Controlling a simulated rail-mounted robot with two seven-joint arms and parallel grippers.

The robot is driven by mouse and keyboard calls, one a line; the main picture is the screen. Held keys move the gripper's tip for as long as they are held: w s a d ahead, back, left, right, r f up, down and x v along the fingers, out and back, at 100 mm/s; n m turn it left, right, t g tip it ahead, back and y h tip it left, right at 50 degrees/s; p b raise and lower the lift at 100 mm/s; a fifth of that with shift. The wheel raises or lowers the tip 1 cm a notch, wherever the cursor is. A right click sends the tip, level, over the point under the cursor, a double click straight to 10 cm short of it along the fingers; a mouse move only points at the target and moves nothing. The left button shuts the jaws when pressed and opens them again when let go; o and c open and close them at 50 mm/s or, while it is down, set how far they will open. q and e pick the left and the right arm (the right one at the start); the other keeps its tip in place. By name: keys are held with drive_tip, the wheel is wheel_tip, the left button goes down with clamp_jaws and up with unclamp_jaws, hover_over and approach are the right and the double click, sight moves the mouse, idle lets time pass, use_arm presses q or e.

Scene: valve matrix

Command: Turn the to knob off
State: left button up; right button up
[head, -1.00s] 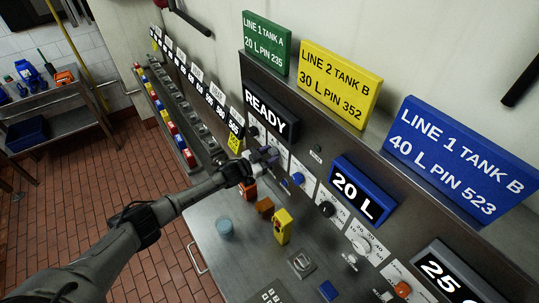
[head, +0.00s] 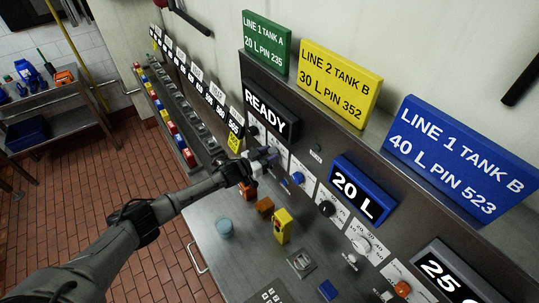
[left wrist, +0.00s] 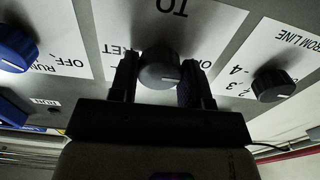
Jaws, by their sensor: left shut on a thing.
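The TO knob (left wrist: 160,70) is a dark round knob with a white pointer mark, on a white label reading "TO" in the left wrist view, which shows it upside down. My left gripper (left wrist: 158,84) has a finger on each side of this knob and is shut on it. In the head view my left gripper (head: 268,156) is at the sloped panel below the READY display (head: 268,112), and it hides the knob there. Part of the knob's label is hidden by the fingers. My right gripper is not in view.
A dark FROM LINE knob (left wrist: 273,84) and a blue knob (left wrist: 16,48) flank the TO knob. On the desk are a yellow box (head: 282,226), an orange block (head: 265,205) and a light-blue round object (head: 225,228). A 20 L display (head: 358,195) is to the right.

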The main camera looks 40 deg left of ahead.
use_arm(q)
drive_tip(key=o, duration=0.9)
drive_tip(key=shift+b+v, duration=0.8)
drive_tip(key=shift+v, duration=6.15)
